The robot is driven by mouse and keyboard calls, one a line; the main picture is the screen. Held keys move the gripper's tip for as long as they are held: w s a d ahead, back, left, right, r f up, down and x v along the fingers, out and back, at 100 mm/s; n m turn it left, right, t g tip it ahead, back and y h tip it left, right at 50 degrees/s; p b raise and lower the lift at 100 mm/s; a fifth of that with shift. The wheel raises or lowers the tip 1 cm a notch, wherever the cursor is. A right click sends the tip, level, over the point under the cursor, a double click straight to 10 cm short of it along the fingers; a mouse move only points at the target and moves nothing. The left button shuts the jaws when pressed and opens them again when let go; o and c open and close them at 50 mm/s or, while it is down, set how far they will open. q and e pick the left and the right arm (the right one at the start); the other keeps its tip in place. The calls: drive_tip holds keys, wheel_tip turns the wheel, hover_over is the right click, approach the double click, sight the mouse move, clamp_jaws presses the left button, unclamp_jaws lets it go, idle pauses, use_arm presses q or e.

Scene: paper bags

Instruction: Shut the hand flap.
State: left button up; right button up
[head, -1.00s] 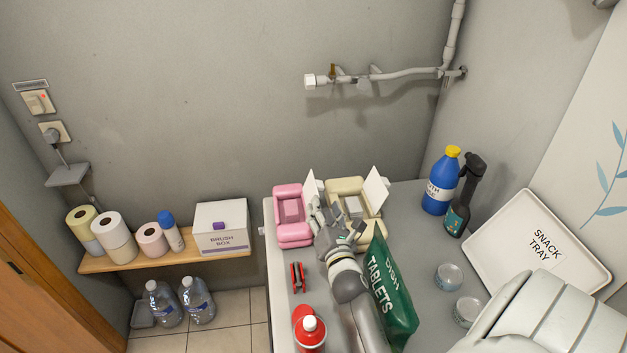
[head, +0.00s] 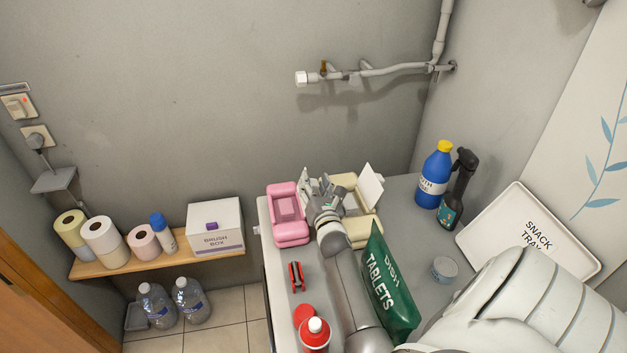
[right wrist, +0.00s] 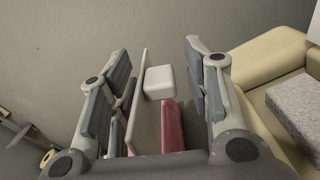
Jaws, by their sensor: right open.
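Two soft-looking boxes stand side by side at the far end of the grey table: a pink one (head: 287,232) and a cream one (head: 364,236). The cream box has a raised white flap (head: 371,186). A thin pale upright flap (right wrist: 139,100) shows in the right wrist view beside a white block and a bit of pink. My right gripper (head: 318,192) is at the pink box's right side, partly hiding that flap. In the right wrist view the gripper (right wrist: 160,90) is open, with the flap between its fingers; contact is not clear. I cannot read which box is the hand one.
A green tablets bag (head: 388,285) stands right of my forearm. A red bottle (head: 315,336) and small red item (head: 296,276) are on its left. A blue bottle (head: 435,175), black spray bottle (head: 459,190), tin (head: 445,269) and snack tray (head: 500,225) are at right.

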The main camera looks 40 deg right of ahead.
drive_tip(key=shift+w+d, duration=0.25)
drive_tip(key=shift+w, duration=0.2)
drive_tip(key=shift+c, duration=0.4)
clamp_jaws()
